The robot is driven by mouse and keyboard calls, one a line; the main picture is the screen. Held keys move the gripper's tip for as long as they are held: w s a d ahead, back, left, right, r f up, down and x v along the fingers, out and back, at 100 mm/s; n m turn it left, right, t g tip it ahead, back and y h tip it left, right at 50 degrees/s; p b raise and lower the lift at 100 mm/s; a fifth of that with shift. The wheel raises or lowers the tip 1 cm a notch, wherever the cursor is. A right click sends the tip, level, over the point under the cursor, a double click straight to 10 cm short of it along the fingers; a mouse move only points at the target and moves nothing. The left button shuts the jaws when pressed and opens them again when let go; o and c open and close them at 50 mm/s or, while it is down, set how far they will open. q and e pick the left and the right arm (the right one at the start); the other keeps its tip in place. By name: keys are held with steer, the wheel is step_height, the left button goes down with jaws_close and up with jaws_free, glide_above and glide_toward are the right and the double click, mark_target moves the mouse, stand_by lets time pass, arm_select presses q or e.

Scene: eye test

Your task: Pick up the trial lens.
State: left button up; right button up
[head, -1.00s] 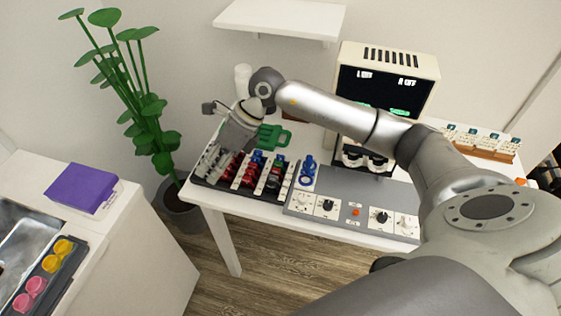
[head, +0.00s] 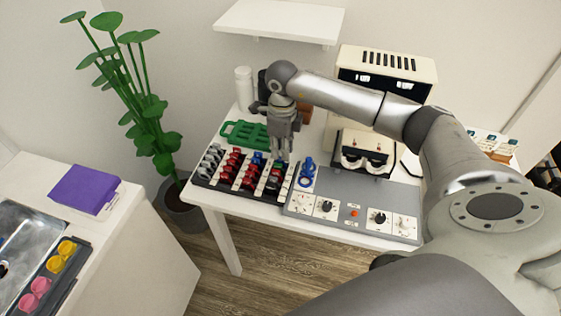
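The lens tray (head: 203,182) is dark and holds rows of small grey, red, blue, green and black trial lenses (head: 231,167) at the table's left front. A blue ring-shaped piece with a grip (head: 305,181), possibly a trial lens too, is at the left end of the grey panel. I cannot tell which piece the task means. My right gripper (head: 279,156) points down over the back right part of the tray. Its fingertips are small and overlap the lenses, so its opening and any contact are unclear. My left gripper is out of view.
A green handled frame (head: 243,134) lies behind the tray. A grey panel with dials (head: 345,222) is right of it, before a cream device (head: 388,62). A white cylinder (head: 243,90) stands at the back. A wall shelf (head: 280,20) hangs above.

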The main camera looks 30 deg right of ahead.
mark_target(280, 157)
steer(key=f, duration=0.2)
steer(key=f+p, duration=0.1)
steer(key=shift+s+a+f, duration=0.15)
steer(key=shift+a+f, duration=0.1)
steer(key=shift+f, duration=0.1)
steer(key=shift+w+d+f, duration=0.1)
steer(key=shift+w+f, duration=0.15)
steer(key=shift+f, duration=0.15)
steer(key=shift+s+r, duration=0.1)
steer(key=shift+r, duration=0.05)
jaws_close()
steer(key=shift+r, duration=0.1)
